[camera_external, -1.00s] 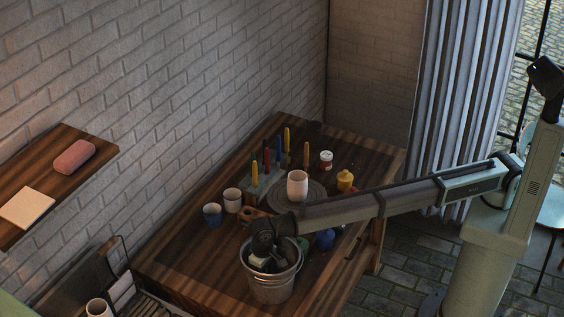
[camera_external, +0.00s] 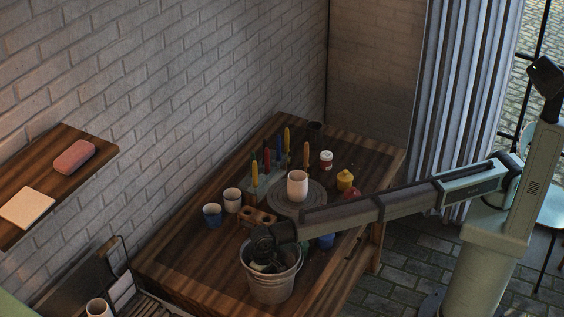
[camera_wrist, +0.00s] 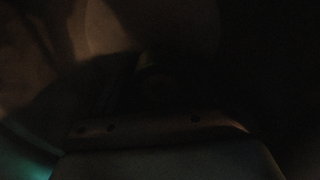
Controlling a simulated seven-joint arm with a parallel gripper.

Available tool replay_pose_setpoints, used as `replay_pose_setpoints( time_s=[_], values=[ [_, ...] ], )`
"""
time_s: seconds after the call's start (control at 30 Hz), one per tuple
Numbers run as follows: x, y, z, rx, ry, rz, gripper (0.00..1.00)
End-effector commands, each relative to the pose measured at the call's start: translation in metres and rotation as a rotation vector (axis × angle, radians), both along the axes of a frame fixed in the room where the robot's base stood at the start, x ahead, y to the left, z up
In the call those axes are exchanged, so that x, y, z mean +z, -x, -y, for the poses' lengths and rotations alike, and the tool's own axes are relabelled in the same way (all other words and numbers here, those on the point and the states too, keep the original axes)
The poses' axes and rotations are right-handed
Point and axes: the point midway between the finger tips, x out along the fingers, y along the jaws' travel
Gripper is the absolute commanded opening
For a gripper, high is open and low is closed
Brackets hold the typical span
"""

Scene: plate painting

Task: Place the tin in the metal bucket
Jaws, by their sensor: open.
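The grey metal bucket (camera_external: 272,289) stands upright at the near end of the wooden table in the external view. My gripper (camera_external: 266,265) reaches down into its mouth; the fingertips are hidden by the rim. My gripper is open. The wrist view is very dark. It shows a dim, rounded shape with a faint yellowish edge (camera_wrist: 156,66) just beyond the gripper's body, inside what looks like the bucket. This may be the tin, but I cannot tell for sure, nor whether it touches the fingers.
A pale cup (camera_external: 298,185) sits on a round wheel (camera_external: 317,195). My forearm passes over the table's right side.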

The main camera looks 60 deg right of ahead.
Motion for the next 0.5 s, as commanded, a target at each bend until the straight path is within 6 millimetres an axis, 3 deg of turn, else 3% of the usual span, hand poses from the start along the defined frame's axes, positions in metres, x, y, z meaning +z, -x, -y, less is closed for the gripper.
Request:
replay_pose_setpoints(
  time_s=[0.27, 0.5],
  values=[
    [0.020, 0.000, 0.000, 0.000, -0.001, 0.001, 0.72],
    [0.064, -0.001, -0.001, 0.000, -0.002, 0.001, 0.72]
  ],
)
